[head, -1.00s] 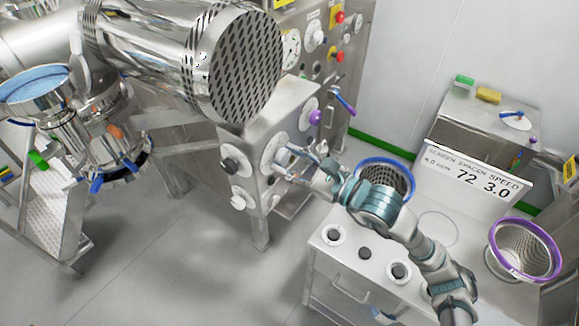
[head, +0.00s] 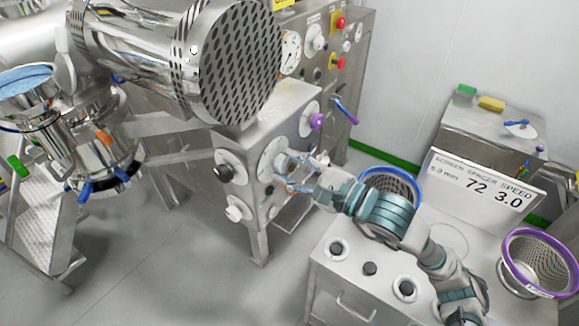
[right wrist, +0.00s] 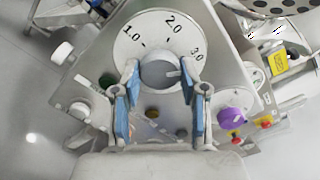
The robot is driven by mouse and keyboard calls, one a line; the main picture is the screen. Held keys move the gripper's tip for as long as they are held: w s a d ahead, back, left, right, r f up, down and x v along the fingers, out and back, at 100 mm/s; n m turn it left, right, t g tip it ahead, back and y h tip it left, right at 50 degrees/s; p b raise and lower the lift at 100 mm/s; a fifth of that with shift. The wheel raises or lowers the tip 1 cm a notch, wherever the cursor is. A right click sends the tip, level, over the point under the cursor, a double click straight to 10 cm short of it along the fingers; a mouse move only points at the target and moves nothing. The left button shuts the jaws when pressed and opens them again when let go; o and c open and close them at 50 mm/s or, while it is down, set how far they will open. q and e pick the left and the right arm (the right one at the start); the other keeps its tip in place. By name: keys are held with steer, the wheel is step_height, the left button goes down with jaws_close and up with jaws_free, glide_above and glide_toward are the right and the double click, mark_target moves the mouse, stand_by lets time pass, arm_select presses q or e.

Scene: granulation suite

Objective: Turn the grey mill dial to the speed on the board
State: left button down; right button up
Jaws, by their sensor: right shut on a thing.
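The grey mill dial (right wrist: 160,72) sits on a round white plate marked 1.0, 2.0 and 3.0 in the right wrist view. Its dark pointer line points right, toward the 3.0 side. My right gripper (right wrist: 158,90) has its blue-padded fingers on either side of the dial, shut on it. In the head view my right gripper (head: 286,177) reaches the dial's plate (head: 268,160) on the steel mill front and partly hides the dial. The board (head: 487,185) reads screen 6.0 mm, spacer 72, speed 3.0. My left gripper is out of view.
A blue-rimmed screen (head: 405,180) stands behind my right arm on the bench; a purple-rimmed one (head: 545,262) is at the right.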

steer(key=shift+f, duration=0.15)
steer(key=o, duration=1.1)
steer(key=shift+o, duration=0.2)
steer(key=shift+d, duration=0.1)
steer(key=v, duration=1.2)
steer(key=shift+w, duration=0.15)
